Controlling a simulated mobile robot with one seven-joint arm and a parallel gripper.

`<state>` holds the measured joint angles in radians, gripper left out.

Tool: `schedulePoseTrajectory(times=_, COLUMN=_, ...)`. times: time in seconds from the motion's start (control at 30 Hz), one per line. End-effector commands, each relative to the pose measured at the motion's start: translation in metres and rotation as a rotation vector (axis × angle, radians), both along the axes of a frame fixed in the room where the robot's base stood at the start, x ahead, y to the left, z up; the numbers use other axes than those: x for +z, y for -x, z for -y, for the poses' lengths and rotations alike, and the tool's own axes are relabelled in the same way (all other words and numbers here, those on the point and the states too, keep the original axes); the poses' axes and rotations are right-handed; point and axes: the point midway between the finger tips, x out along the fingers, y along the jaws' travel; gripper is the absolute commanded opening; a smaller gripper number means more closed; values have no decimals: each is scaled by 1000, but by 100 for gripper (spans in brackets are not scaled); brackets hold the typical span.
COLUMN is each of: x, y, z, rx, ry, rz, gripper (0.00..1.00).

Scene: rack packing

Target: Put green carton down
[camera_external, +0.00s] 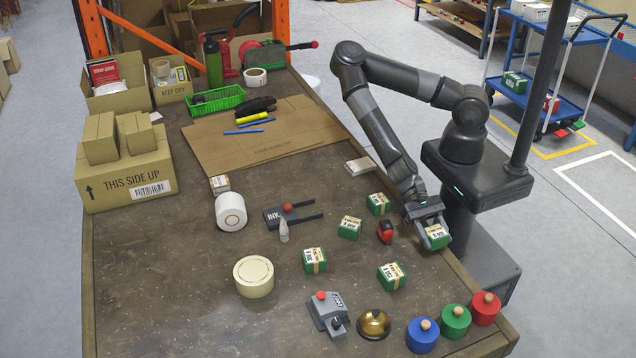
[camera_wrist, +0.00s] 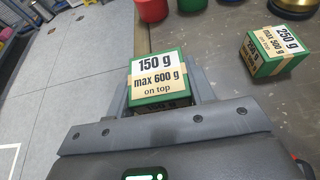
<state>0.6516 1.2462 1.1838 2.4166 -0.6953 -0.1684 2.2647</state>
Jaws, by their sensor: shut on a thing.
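My gripper (camera_external: 430,233) is shut on a green carton (camera_external: 437,236) near the table's right edge, close to my base. In the wrist view the held carton (camera_wrist: 158,78) sits between the fingers, its label reading "150 g max 600 g on top". I cannot tell whether its underside touches the table. Other green cartons stand on the table: one behind (camera_external: 379,204), one to the left (camera_external: 349,228), one farther left (camera_external: 314,260) and one in front (camera_external: 391,276). The front one also shows in the wrist view (camera_wrist: 268,54), labelled "250 g".
A brass bell (camera_external: 374,324), a grey device (camera_external: 328,313) and blue, green and red knobbed cylinders (camera_external: 455,321) line the front. A blue cart (camera_external: 540,95) with shelves stands at the back right. The table's left front is clear.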

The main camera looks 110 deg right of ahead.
Motion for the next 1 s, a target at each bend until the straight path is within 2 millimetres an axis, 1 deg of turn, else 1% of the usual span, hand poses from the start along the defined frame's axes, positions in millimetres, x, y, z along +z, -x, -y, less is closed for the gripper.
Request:
schedulePoseTrajectory(times=0.17, x=-10, y=1, z=-4, rx=0, ry=0, rz=-1, gripper=23)
schedulePoseTrajectory(times=0.3, x=-31, y=1, z=-4, rx=0, ry=1, rz=-1, gripper=23)
schedulePoseTrajectory(times=0.4, x=-41, y=1, z=-3, rx=-1, ry=0, rz=-2, gripper=23)
schedulePoseTrajectory(times=0.77, x=-44, y=1, z=-3, rx=-1, ry=0, rz=-2, gripper=23)
schedulePoseTrajectory(times=0.8, x=-45, y=0, z=-3, rx=0, ry=0, rz=-1, gripper=50)
schedulePoseTrajectory(times=1.0, x=-44, y=0, z=-3, rx=0, ry=0, rz=0, gripper=67)
